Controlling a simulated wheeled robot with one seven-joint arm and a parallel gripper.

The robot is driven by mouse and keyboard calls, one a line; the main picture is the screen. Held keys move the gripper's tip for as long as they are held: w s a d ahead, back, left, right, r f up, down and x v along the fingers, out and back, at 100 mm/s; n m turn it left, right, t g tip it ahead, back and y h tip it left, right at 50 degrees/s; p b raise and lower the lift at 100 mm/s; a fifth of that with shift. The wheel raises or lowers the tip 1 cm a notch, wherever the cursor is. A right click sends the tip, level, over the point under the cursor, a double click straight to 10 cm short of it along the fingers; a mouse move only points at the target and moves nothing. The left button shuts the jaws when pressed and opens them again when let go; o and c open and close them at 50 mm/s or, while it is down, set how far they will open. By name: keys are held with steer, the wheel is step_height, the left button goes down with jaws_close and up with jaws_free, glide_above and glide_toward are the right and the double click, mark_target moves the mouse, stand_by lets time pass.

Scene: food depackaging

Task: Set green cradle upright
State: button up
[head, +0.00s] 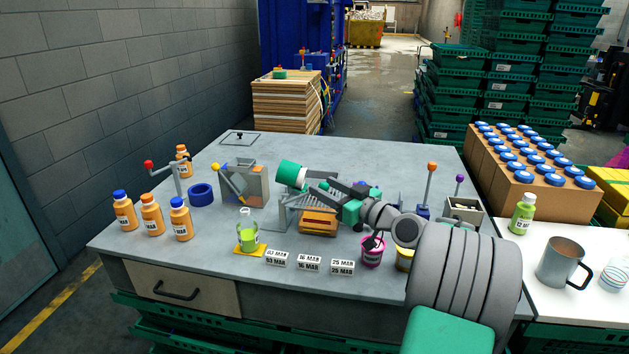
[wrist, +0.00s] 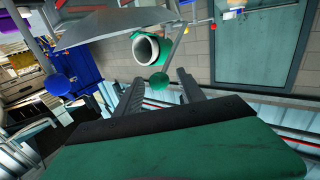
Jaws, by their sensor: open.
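What the cylinder rests on is partly hidden.
A grey metal stand (head: 285,215) and a wooden block (head: 318,222) sit under my gripper. A grey box (head: 245,184) stands left of the cylinder. A bottle of green liquid (head: 248,229) and a magenta cup (head: 372,252) stand in front.

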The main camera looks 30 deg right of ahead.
steer(key=x, duration=0.4)
steer(key=shift+w+p, duration=0.25)
steer(key=shift+p, duration=0.1)
steer(key=shift+c, duration=0.5)
jaws_close()
steer(key=shift+f, duration=0.1)
stand_by(0.4)
